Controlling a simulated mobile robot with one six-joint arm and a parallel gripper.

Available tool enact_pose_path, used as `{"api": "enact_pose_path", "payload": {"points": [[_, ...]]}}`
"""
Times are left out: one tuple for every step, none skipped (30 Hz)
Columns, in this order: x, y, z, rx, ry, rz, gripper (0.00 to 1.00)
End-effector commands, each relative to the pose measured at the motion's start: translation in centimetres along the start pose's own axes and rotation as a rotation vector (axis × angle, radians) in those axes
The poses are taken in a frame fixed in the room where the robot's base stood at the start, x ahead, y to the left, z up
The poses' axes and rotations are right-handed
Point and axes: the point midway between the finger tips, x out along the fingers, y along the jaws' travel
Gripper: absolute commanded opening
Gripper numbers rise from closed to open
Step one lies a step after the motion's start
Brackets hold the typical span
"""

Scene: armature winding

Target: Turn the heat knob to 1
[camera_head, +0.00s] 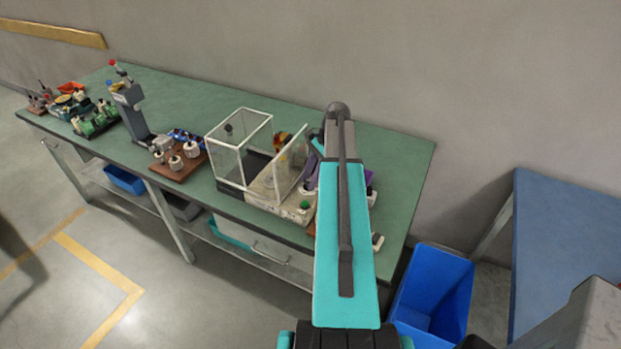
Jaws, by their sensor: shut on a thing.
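My arm (345,230) reaches up the picture over the right part of the green workbench. It hides much of that end of the bench. Dark and teal parts (318,150) show at its left edge, but I cannot make out my gripper's jaws. I cannot pick out the heat knob or read any setting; it may be behind my arm. A small green knob or button (304,205) sits on the pale base of a machine just left of my arm. Small white and black parts (377,240) show just right of my arm.
A clear guard box with a white frame (240,147) stands left of my arm. Further left are a brown board with white posts (178,165) and a tall grey press (130,108). A blue bin (435,290) stands on the floor right of the bench (415,165).

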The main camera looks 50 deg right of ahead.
Motion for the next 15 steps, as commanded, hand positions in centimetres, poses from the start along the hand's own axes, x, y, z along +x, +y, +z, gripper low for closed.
{"api": "enact_pose_path", "payload": {"points": [[0.01, -0.06, 0.11, -0.005, -0.002, 0.001, 0.06], [0.01, -0.05, 0.12, -0.007, -0.002, 0.002, 0.06], [0.02, -0.04, 0.12, -0.008, -0.001, 0.003, 0.06], [0.02, -0.04, 0.12, -0.008, -0.001, 0.003, 0.06], [0.02, -0.04, 0.12, -0.009, -0.001, 0.003, 0.06], [0.03, -0.03, 0.12, -0.008, -0.001, 0.003, 0.06], [0.03, -0.03, 0.12, -0.008, -0.001, 0.003, 0.06], [0.03, -0.03, 0.12, -0.008, -0.001, 0.003, 0.06], [0.03, -0.03, 0.12, -0.008, -0.001, 0.003, 0.06], [0.03, -0.03, 0.12, -0.008, -0.001, 0.003, 0.06], [0.03, -0.03, 0.12, -0.008, -0.001, 0.003, 0.06], [0.03, -0.02, 0.12, -0.007, -0.001, 0.003, 0.31], [0.04, -0.02, 0.12, -0.007, -0.001, 0.003, 0.36], [0.04, -0.02, 0.11, -0.007, -0.001, 0.003, 0.42], [0.03, -0.02, 0.1, -0.007, -0.001, 0.003, 0.47]]}}
